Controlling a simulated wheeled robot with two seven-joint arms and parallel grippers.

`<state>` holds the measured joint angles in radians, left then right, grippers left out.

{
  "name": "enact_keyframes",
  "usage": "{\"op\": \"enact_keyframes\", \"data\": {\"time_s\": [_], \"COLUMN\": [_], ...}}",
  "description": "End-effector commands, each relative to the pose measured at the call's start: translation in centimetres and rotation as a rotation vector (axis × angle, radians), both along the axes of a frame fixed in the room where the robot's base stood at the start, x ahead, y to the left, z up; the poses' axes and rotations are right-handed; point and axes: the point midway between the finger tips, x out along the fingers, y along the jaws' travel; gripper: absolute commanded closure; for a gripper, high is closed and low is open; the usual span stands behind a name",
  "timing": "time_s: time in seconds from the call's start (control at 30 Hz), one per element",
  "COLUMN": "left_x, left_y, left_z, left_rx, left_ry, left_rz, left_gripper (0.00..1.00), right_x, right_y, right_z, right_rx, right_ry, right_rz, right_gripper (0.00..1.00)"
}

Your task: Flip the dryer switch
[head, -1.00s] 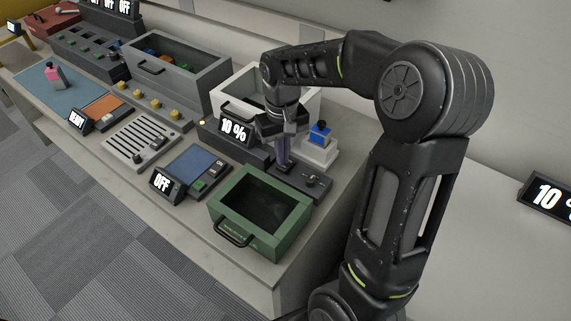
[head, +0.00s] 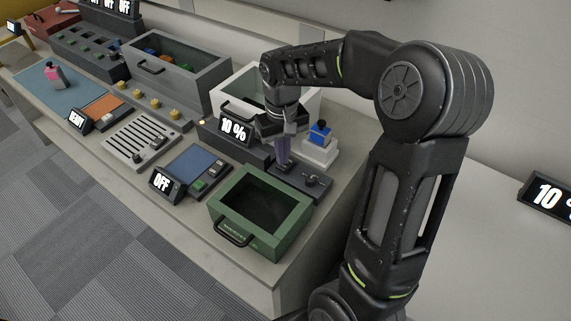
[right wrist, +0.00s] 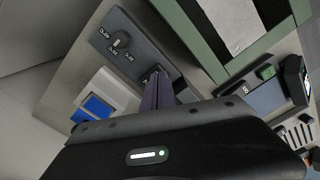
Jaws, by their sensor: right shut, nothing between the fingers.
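My right gripper (head: 283,163) is shut and empty, pointing down at a dark control panel (head: 312,193) behind the green bin. Its purple-grey fingertips (right wrist: 157,92) are over one end of that panel and hide what lies under them; I cannot tell whether they touch it. A small knob (right wrist: 121,40) with white labels sits at the panel's other end. A display (head: 235,129) reading "10 %" stands just left of the gripper. No readable label names the dryer, so I cannot tell which control is the dryer switch. My left gripper is not in view.
A green bin (head: 222,211) stands in front of the panel. A blue pad (head: 190,163) with an "OFF" display (head: 162,183) is to the left. A blue item (head: 320,133) on a white stand is close on the gripper's right. A white bin is behind.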

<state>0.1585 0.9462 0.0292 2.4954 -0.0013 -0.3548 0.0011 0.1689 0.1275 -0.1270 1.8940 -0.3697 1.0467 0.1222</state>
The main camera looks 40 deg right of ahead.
Motion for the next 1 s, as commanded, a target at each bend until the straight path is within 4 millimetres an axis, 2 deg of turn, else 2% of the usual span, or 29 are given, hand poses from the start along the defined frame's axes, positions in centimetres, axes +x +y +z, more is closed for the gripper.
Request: {"op": "enact_keyframes", "data": {"time_s": [1.0], "left_x": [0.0], "left_y": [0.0], "left_z": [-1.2], "left_rx": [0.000], "left_ry": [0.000], "left_rz": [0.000], "left_gripper": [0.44], "right_x": [0.0], "right_y": [0.0], "right_z": [-1.6], "right_rx": [0.000], "right_ry": [0.000], "right_rz": [0.000], "right_gripper": [1.00]}}
